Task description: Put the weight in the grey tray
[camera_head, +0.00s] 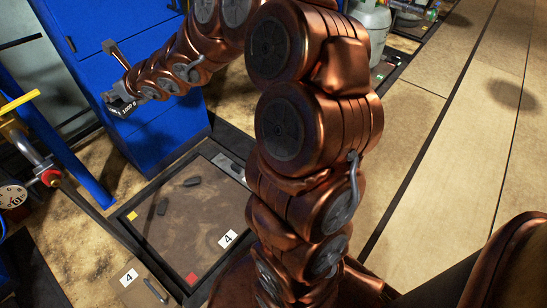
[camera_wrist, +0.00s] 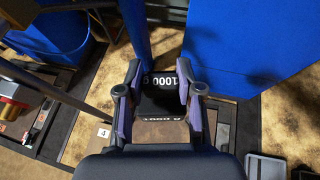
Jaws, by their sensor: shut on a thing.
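The weight (camera_head: 127,107) is a dark block marked 1000 g. My gripper (camera_head: 120,98) is shut on it and holds it up in front of the blue cabinet in the head view. In the wrist view the weight (camera_wrist: 160,105) sits between the two fingers of my gripper (camera_wrist: 161,92). A shallow grey tray (camera_wrist: 266,167) shows at the lower right of the wrist view, cut by the frame edge and apart from the weight. In the head view a small grey shape beside my arm may be this tray; I cannot tell.
The blue cabinet (camera_head: 150,85) stands close behind my gripper. A blue post (camera_head: 85,170) and a red and yellow fitting (camera_head: 45,172) are at left. A dark-framed floor panel (camera_head: 165,240) holds small dark pieces and a number 4 card (camera_head: 228,239).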

